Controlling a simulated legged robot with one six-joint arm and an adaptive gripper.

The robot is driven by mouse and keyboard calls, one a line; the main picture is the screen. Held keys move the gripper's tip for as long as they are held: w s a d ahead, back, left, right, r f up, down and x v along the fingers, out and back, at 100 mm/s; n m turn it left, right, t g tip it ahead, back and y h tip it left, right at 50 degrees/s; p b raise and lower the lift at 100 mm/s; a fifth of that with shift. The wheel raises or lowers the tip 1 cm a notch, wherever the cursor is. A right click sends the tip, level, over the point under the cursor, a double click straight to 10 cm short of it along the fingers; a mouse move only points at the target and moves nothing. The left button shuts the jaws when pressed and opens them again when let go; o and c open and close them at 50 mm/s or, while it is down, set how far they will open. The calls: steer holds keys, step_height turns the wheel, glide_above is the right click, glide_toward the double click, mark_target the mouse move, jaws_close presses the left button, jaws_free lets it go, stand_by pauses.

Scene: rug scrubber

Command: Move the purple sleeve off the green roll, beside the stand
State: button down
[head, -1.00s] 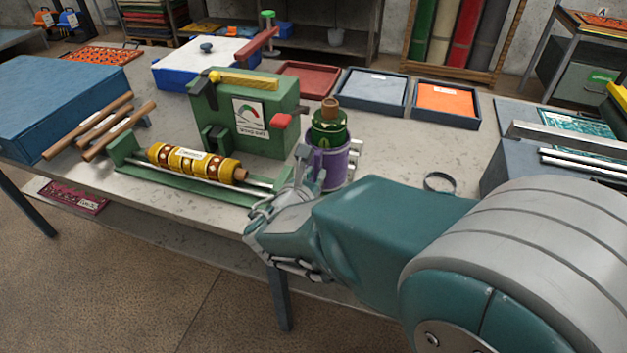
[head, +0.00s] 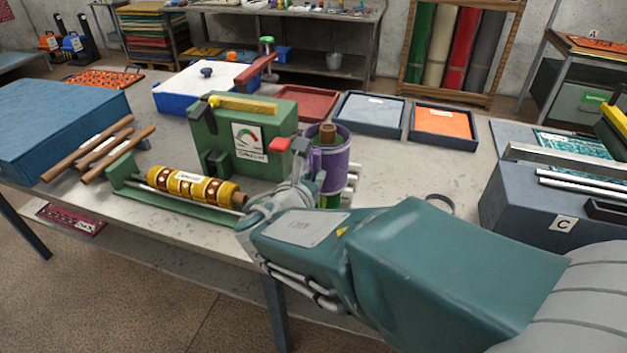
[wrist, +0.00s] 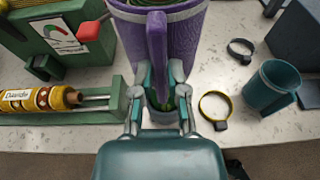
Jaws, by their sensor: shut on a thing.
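The purple sleeve (head: 336,160) is a cup-like tube with a handle. It is still around the upper part of the green roll (head: 328,201), whose lower part shows below it. The roll's brown core (head: 328,132) shows inside the sleeve's open top. My gripper (head: 300,165) is shut on the sleeve's handle from the near left side. In the wrist view the handle (wrist: 157,50) runs down between the fingers (wrist: 160,92) of my gripper. White and green pieces (head: 351,182) show right behind the roll; I cannot tell whether they belong to the stand.
A green gauge box (head: 240,165) with a red knob stands close left of the sleeve. A yellow roller (head: 190,185) lies in front of it. In the wrist view a teal mug (wrist: 262,92) and a yellow-edged ring (wrist: 215,106) lie right. Table behind the sleeve has some bare room.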

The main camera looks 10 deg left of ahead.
step_height(320, 180, up, 18)
stand_by(2.4)
steer(key=shift+f, duration=0.1)
